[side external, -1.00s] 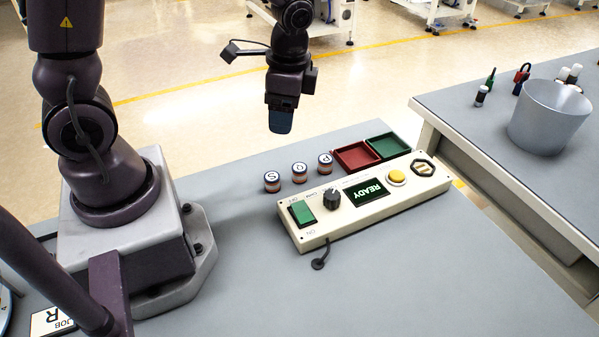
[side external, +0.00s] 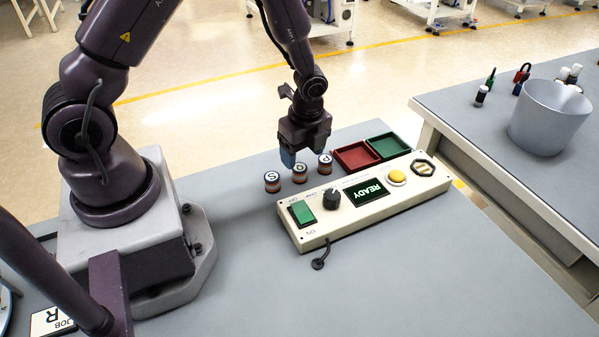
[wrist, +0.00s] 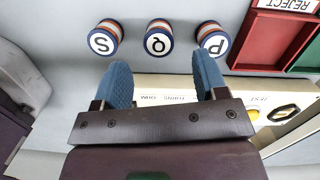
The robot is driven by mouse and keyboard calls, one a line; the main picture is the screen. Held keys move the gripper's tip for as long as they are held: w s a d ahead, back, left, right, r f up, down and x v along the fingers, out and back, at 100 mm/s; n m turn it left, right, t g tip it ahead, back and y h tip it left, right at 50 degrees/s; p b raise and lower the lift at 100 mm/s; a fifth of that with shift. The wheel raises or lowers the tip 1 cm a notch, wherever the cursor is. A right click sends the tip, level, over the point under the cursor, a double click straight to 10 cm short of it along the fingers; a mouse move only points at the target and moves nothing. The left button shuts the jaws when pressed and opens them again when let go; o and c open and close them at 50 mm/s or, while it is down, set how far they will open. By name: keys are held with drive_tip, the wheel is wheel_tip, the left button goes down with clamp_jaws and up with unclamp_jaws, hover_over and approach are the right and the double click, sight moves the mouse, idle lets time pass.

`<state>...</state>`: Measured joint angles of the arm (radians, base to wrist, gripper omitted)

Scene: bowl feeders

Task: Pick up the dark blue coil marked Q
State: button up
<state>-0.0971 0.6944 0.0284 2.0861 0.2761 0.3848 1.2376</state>
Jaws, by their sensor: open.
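The coil marked Q (side external: 300,174) stands upright on the grey table, in the middle of a row of three. It also shows in the wrist view (wrist: 159,39), with a white top, dark blue rim and an orange-brown band. The coil marked S (side external: 272,182) and the coil marked P (side external: 325,164) stand on either side of it. My gripper (side external: 304,160) is open and empty, just above the row. In the wrist view its blue fingertips (wrist: 163,75) are spread apart, with Q ahead of the gap between them. Nothing is between the fingers.
A control box (side external: 340,217) with a READY display stands close beside the coils. A red tray (side external: 357,167) and a green tray (side external: 388,146) lie just beyond P. A grey bin (side external: 548,125) stands on the other table.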

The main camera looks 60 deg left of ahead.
sight(300, 167)
drive_tip(key=f, duration=0.5)
drive_tip(key=shift+s+a+f, duration=0.15)
drive_tip(key=shift+a+f, duration=0.15)
drive_tip(key=shift+a, duration=0.1)
drive_tip(key=c, duration=1)
